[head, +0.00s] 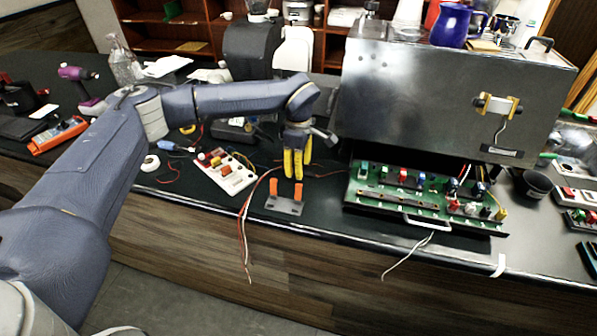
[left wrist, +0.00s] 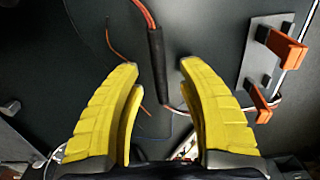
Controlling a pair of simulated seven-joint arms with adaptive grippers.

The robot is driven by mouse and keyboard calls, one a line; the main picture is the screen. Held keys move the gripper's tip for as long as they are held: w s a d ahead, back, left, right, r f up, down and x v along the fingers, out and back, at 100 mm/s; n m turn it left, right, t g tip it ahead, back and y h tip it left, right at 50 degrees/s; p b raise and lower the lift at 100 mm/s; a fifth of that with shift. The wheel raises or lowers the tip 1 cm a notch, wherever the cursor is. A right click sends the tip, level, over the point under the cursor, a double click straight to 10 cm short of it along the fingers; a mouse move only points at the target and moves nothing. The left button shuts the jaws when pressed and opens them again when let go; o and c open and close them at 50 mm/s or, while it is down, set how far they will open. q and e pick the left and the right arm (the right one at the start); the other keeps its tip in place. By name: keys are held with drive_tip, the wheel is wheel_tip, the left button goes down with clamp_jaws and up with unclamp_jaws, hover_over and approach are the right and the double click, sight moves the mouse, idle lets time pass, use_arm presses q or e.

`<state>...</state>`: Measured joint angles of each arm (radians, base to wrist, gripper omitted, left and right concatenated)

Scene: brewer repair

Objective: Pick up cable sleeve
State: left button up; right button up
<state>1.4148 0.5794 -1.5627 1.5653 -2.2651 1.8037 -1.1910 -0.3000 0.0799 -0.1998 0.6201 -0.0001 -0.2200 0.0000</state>
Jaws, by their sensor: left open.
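The cable sleeve (left wrist: 157,65) is a short black tube around red and white wires. In the left wrist view it lies on the dark counter, between the lines of my two fingertips. My left gripper (left wrist: 158,66) is open and empty, with a yellow finger on either side of the sleeve. In the head view my left gripper (head: 293,176) points down over the counter, behind a grey plate with orange clips. I cannot make out the sleeve clearly in the head view. My right gripper is not in view.
The grey plate with orange clips (head: 285,204) stands near the front edge; it also shows in the left wrist view (left wrist: 250,62). A white board with buttons (head: 227,172) is left of the gripper. The green circuit tray (head: 398,213) and steel brewer (head: 420,95) are right.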

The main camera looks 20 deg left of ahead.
use_arm(q)
drive_tip(key=shift+f, duration=0.75)
clamp_jaws()
